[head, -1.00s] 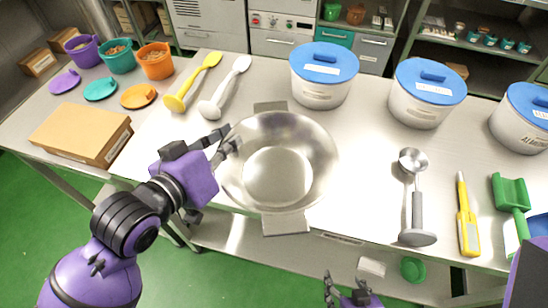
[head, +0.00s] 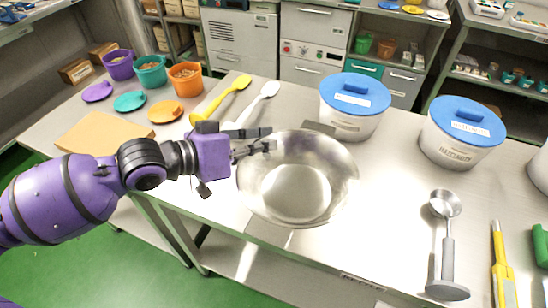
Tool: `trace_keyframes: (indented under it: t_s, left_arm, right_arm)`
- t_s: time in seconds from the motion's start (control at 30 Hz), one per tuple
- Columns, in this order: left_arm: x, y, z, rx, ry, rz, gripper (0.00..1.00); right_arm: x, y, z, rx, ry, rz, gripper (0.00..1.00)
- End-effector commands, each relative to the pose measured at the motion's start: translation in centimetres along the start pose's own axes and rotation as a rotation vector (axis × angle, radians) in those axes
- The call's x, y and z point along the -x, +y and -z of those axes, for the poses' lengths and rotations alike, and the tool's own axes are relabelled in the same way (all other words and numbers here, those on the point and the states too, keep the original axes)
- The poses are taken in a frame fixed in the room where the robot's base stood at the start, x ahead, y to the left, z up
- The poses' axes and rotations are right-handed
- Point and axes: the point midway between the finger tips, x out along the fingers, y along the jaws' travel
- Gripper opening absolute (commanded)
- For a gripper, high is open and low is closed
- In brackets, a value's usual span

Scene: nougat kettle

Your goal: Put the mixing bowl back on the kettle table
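The mixing bowl (head: 298,190) is a wide shiny steel bowl with flat tab handles. It appears to stand upright on the steel table (head: 390,215), close to the front edge. Its back handle (head: 320,128) shows; the front one is hard to make out. My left gripper (head: 270,140) comes in from the left at the bowl's left back rim. Its two dark fingers are spread with a gap between them, and their tips overlap the rim in the picture. Whether they touch it I cannot tell. My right gripper is out of view.
Blue-lidded tubs (head: 355,105) stand behind and right of the bowl. A yellow spoon (head: 222,98) and white spoon (head: 256,102) lie behind it. A steel ladle (head: 447,245) and yellow tool (head: 503,265) lie right.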

Motion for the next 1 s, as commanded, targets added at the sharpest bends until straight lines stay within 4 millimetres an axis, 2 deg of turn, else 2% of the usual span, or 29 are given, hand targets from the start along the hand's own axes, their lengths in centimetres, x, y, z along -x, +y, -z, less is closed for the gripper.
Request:
trace_keyframes:
  t_s: [0.1,0.3,0.63,0.8,1.0]
  left_arm:
    - [-2.4,-2.4,0.1,0.003,0.000,0.000,0.00]
    - [-5.1,-5.2,-1.1,0.003,0.001,-0.001,0.00]
    - [-7.0,-7.2,-1.9,0.002,0.001,-0.001,0.00]
    - [-7.7,-8.3,-4.1,0.003,0.001,-0.001,0.00]
    - [-7.8,-8.3,-4.1,0.000,0.003,-0.002,0.00]
  right_arm:
    - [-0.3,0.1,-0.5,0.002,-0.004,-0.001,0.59]
    - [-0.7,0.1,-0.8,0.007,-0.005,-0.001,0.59]
    - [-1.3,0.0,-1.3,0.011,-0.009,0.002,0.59]
    - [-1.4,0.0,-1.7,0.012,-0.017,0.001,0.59]
    - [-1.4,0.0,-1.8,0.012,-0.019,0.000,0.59]
